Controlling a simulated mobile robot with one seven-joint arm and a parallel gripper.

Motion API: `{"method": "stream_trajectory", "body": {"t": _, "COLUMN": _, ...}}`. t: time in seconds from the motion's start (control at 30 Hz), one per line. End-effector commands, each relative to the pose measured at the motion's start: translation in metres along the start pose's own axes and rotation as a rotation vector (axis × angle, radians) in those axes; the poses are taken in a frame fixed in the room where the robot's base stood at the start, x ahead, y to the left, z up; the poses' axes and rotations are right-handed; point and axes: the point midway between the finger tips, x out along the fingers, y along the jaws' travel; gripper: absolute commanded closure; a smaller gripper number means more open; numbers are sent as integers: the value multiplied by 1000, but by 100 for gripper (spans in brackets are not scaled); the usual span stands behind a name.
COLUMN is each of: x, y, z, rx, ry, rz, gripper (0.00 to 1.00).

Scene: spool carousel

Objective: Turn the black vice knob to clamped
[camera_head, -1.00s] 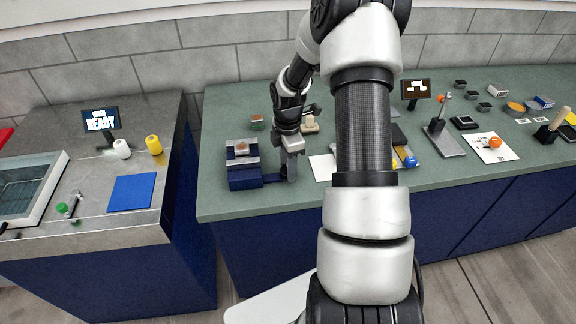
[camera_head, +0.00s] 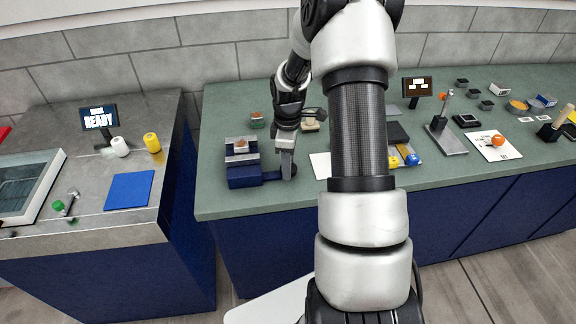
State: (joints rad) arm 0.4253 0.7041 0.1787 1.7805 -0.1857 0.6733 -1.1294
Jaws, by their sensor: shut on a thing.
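A blue vice (camera_head: 243,172) with grey jaws stands near the left front of the green bench. A small brownish piece (camera_head: 241,146) sits at its top. A bar runs from its right side to the black knob (camera_head: 294,170), which my gripper partly hides. My gripper (camera_head: 287,172) points down at the knob and is shut on it. The fingertips are small in the picture, and the knob's turn angle cannot be read.
The green bench (camera_head: 222,207) has white paper (camera_head: 320,165) right of the knob. My arm hides the bench's middle. Left, across a gap, a grey counter holds a blue mat (camera_head: 130,190).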

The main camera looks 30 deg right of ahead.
Motion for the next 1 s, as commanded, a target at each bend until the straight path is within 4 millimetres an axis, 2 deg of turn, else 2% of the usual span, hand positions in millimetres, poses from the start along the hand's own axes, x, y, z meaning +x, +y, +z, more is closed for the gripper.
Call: {"method": "stream_trajectory", "body": {"t": 1.0, "x": 0, "y": 1, "z": 1, "rx": 968, "ry": 0, "rz": 1, "gripper": 82}}
